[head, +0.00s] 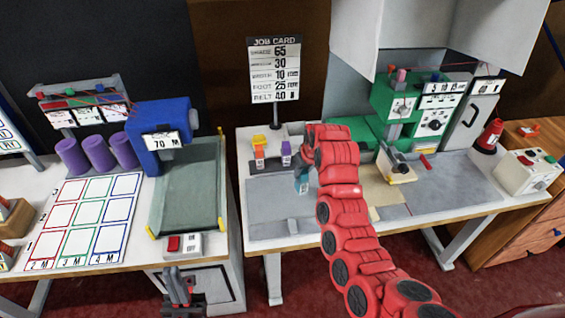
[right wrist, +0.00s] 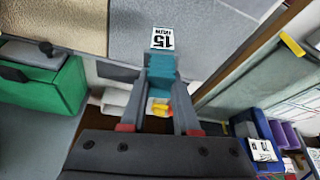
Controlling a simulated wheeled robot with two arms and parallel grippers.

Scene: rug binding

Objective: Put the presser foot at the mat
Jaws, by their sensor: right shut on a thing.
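The presser foot is a teal block (right wrist: 161,72) with a white tag reading 15. My right gripper (right wrist: 160,95) is shut on it, with a finger on each side. In the head view the teal foot (head: 301,184) hangs at the end of my red right arm, over the left part of the sewing table. A grey mat (head: 268,207) lies on the tabletop below it; the arm hides part of it. The foot appears above the mat, but I cannot tell the gap. My left gripper (head: 178,288) is low at the front of the left table, its jaws unclear.
Orange-yellow (head: 259,152) and purple (head: 286,154) feet stand on a rack behind the mat. A green sewing machine (head: 403,105) is to the right. A job card (head: 274,70) stands behind. A gap separates the left table with its grey-green tray (head: 188,190).

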